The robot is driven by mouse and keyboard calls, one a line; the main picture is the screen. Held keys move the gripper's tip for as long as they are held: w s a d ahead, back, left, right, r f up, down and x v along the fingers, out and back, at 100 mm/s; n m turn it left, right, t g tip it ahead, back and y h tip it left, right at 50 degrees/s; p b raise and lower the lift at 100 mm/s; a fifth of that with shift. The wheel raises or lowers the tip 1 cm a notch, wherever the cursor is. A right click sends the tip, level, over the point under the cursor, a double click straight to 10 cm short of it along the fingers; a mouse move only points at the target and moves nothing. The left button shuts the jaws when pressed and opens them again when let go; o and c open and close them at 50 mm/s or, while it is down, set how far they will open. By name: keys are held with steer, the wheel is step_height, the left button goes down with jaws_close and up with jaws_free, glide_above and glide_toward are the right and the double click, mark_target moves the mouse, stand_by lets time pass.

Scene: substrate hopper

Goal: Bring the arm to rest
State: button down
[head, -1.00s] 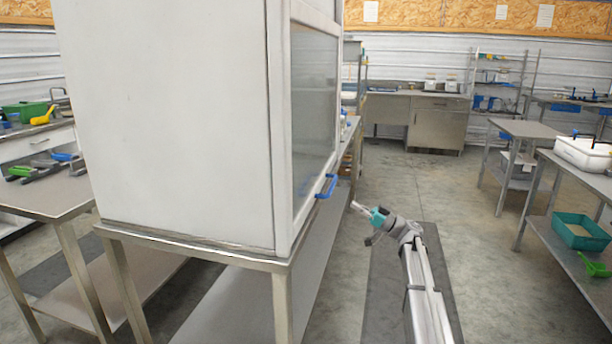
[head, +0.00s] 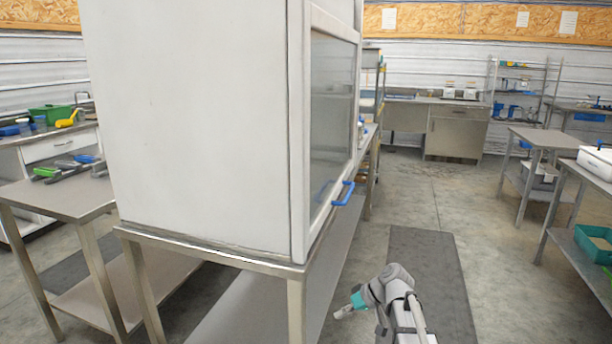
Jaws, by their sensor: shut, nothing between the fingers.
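My gripper (head: 342,313) is at the bottom of the head view, at the end of my folded grey arm with a teal band. It points left and looks shut, with nothing in it. It is over the floor, to the right of the metal stand under the white cabinet (head: 195,120).
A grey mat (head: 425,250) lies on the floor beyond my arm. A steel table (head: 60,201) stands at the left. Shelved tables (head: 590,170) with a green tray (head: 595,243) stand at the right. The aisle floor (head: 480,220) between is clear.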

steer(key=s+d+f+m+g+h, duration=0.1)
steer(key=s+d+f+m+h, duration=0.3)
steer(key=s, duration=0.3)
steer(key=s+d+f+m+h, duration=0.25)
steer(key=s+h, duration=0.25)
steer(key=s, duration=0.3)
step_height(320, 180, up, 31)
steer(key=p, duration=3)
steer(key=shift+w+d+r+n+p, duration=0.15)
steer(key=shift+w+d+n+p, duration=0.2)
steer(key=shift+w, duration=0.1)
